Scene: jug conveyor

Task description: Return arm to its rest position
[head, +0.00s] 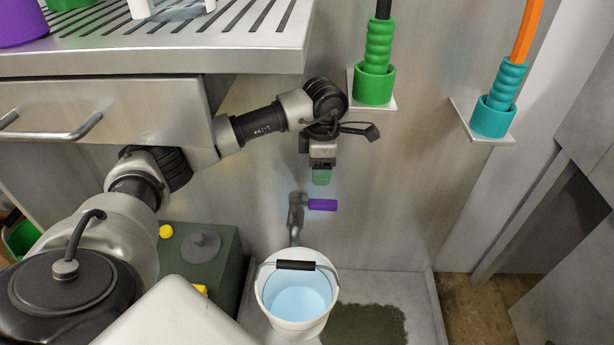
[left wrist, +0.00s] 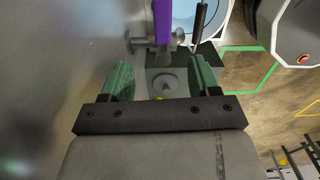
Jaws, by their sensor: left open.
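My left arm (head: 262,125) reaches in from the left, in front of the cabinet and the metal wall. My left gripper (head: 321,178) points down just above the purple tap lever (head: 323,205). In the left wrist view its two green fingers (left wrist: 163,76) stand wide apart with nothing held between them. The purple lever also shows in that view (left wrist: 162,22), beyond the fingertips. The tap (head: 295,215) is on the wall above a white bucket (head: 272,318) with pale blue liquid in it. My right gripper is not in view.
A slatted metal counter (head: 170,58) with a drawer handle (head: 60,130) overhangs at upper left. A green holder (head: 374,84) and a teal holder (head: 492,116) sit on wall brackets at right. A dark green box (head: 215,245) stands left of the bucket.

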